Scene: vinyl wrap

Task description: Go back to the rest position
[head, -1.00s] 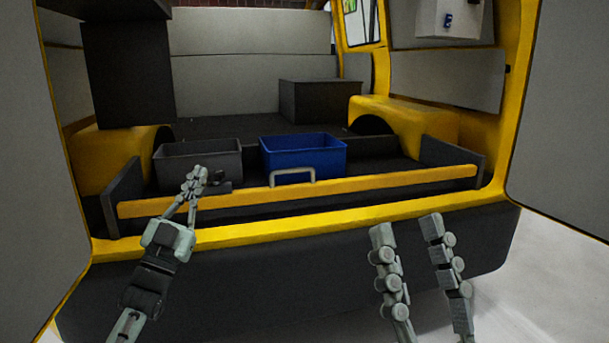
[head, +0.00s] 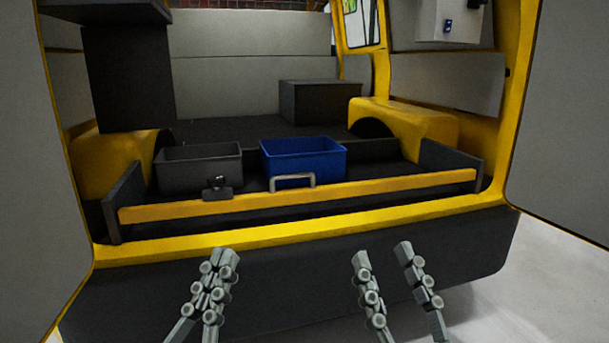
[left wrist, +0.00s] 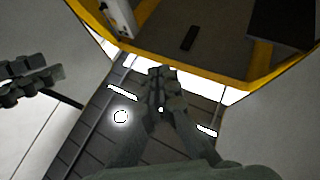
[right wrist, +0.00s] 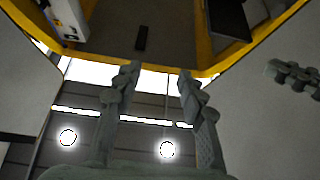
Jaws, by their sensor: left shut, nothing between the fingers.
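My left gripper (head: 220,262) is in front of the van's dark rear sill in the head view. Its fingers are together with nothing between them, and it also shows shut in the left wrist view (left wrist: 160,76). My right gripper (head: 383,250) is to the right of it, in front of the same sill. Its two fingers stand apart and the gap is empty, as the right wrist view (right wrist: 158,72) also shows. Both grippers are apart from the van and from its drawer.
The van's drawer has a yellow front board (head: 400,184) with a grey handle (head: 292,178). A grey crate (head: 200,172) and a blue crate (head: 303,162) stand in it. A small black object (head: 216,190) is at the front board. Open van doors flank both sides.

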